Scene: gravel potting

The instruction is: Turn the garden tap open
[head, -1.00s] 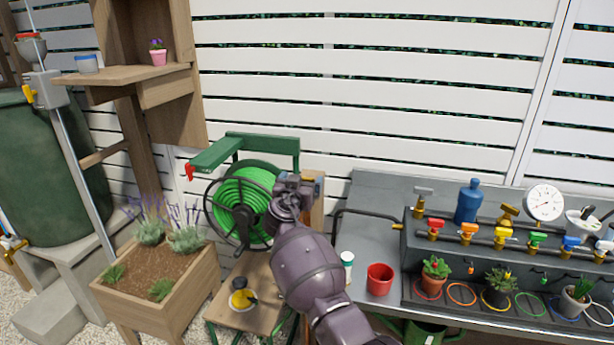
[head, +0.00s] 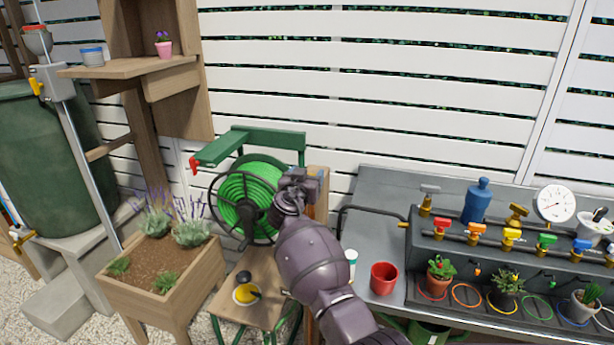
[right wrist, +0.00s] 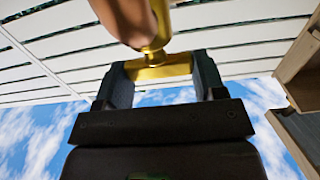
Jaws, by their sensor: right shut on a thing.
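The garden tap shows in the right wrist view as a brass body (right wrist: 160,28) with a flat brass handle (right wrist: 158,72), in front of a brown post (right wrist: 122,14). My right gripper (right wrist: 160,68) has one finger at each end of this handle and is shut on it. In the head view my right gripper (head: 303,180) is at the top of the wooden post (head: 318,205), beside the green hose reel (head: 246,203). There it hides the tap, so I cannot read how far the handle is turned. My left gripper is not in view.
A bench (head: 375,215) on the right holds a red cup (head: 384,278), a blue bottle (head: 477,200), a gauge (head: 555,204) and a row of coloured valves. A wooden planter (head: 140,300) and a green barrel (head: 45,160) stand left. A slatted fence (head: 400,95) is behind.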

